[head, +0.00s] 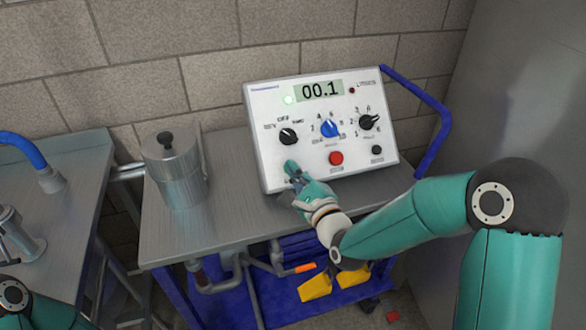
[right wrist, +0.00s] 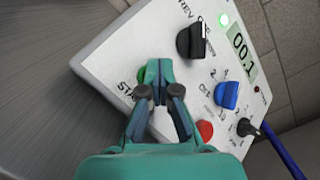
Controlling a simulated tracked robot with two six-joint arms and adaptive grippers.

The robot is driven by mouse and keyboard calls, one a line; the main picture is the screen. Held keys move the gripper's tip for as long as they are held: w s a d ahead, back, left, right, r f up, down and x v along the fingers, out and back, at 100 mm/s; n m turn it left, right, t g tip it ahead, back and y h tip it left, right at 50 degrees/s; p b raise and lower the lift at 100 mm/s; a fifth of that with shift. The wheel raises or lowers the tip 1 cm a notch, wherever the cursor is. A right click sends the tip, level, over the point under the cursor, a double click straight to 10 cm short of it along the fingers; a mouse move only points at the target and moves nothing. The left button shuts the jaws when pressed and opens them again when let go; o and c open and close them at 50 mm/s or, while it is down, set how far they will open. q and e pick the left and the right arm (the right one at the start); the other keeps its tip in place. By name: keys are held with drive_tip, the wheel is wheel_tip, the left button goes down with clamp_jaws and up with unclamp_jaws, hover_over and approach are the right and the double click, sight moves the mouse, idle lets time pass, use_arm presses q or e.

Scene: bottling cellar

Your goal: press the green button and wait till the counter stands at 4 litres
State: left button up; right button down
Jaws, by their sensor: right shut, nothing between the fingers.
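The white control box (head: 270,102) stands on the metal cart. Its counter display (head: 319,91) reads 00.1, and a green lamp (head: 288,99) beside it is lit. My right gripper (head: 292,170) is shut and empty, its tips at the lower left of the panel. In the right wrist view the green button (right wrist: 141,75) shows partly behind the shut fingers (right wrist: 154,68); I cannot tell whether they touch it. A red button (head: 336,158) sits to the right. Of my left side only a piece of arm shows at the lower left; its gripper is out of view.
A black knob (head: 289,136), a blue knob (head: 329,128) and another black knob (head: 368,122) are on the panel. A lidded metal can (head: 174,170) stands left of the box on the cart top (head: 222,215). A second metal table (head: 60,175) is at the left.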

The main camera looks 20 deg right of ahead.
idle(0.3)
drive_tip(key=shift+s+r, duration=0.6)
drive_tip(key=shift+s, duration=0.05)
drive_tip(key=s+r, duration=0.1)
drive_tip(key=s, duration=0.1)
drive_tip(key=s+r, duration=0.1)
drive_tip(key=r, duration=0.1)
drive_tip(key=shift+s+r+p, duration=0.15)
drive_tip(key=shift+s+p, duration=0.15)
drive_tip(key=shift+s, duration=0.05)
drive_tip(key=shift+s+d, duration=0.1)
drive_tip(key=shift+d, duration=0.05)
idle(0.7)
